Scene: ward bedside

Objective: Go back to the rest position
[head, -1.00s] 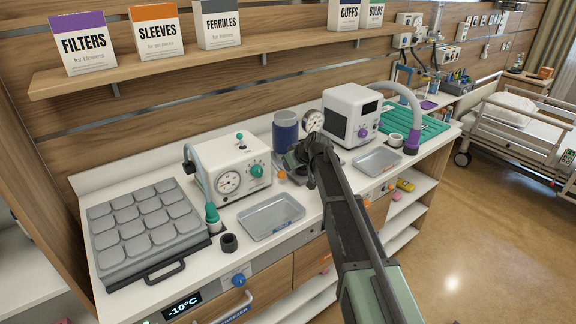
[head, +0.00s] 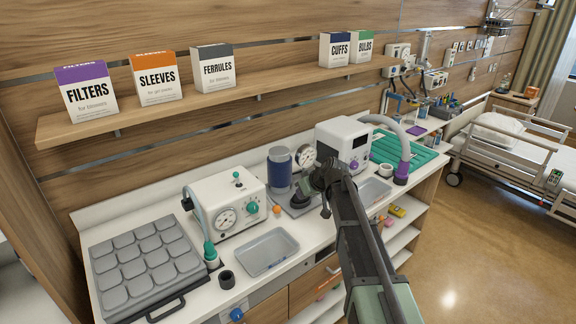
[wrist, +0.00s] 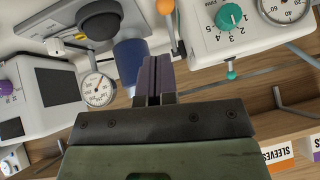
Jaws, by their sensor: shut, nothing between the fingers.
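My gripper (head: 308,188) is above the counter, in front of the blue cylinder (head: 279,168) and the round gauge (head: 304,156). In the wrist view its two dark fingers (wrist: 155,80) are together with nothing between them. The blue cylinder (wrist: 131,60) and the gauge (wrist: 97,90) show beyond the fingers, upside down. My arm hides part of the counter and of the white unit with the dark screen (head: 343,143).
A second tray (head: 374,190) lies right of my arm. A shelf (head: 200,104) with labelled boxes runs above.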

